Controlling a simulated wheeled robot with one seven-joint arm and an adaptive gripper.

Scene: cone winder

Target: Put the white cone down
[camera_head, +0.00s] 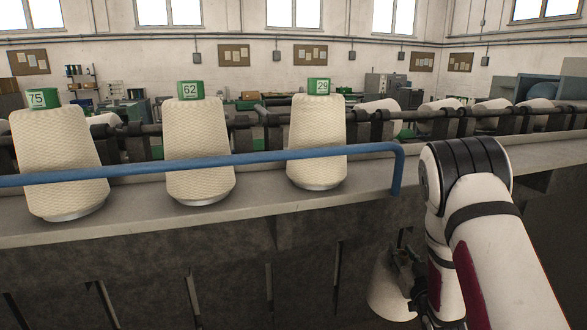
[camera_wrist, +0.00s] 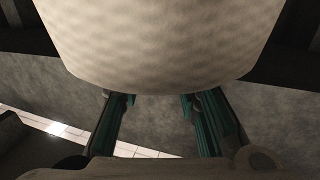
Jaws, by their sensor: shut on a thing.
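The white cone (camera_head: 388,290) is low at the right in the head view, in front of the machine and below its ledge. My gripper (camera_head: 408,277) is beside it, partly hidden behind my arm. In the wrist view the cone (camera_wrist: 160,40) fills the top middle, its rounded lower edge showing. The two fingers of my gripper (camera_wrist: 155,100) reach up to the cone, one on each side, and are shut on it. The fingertips are hidden behind the cone.
Three cream cones with green tags, 75 (camera_head: 62,165), 62 (camera_head: 199,150) and 29 (camera_head: 318,140), stand on the ledge (camera_head: 130,222). A blue rail (camera_head: 240,158) runs in front of them and bends down near my arm. More cones lie behind at the right.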

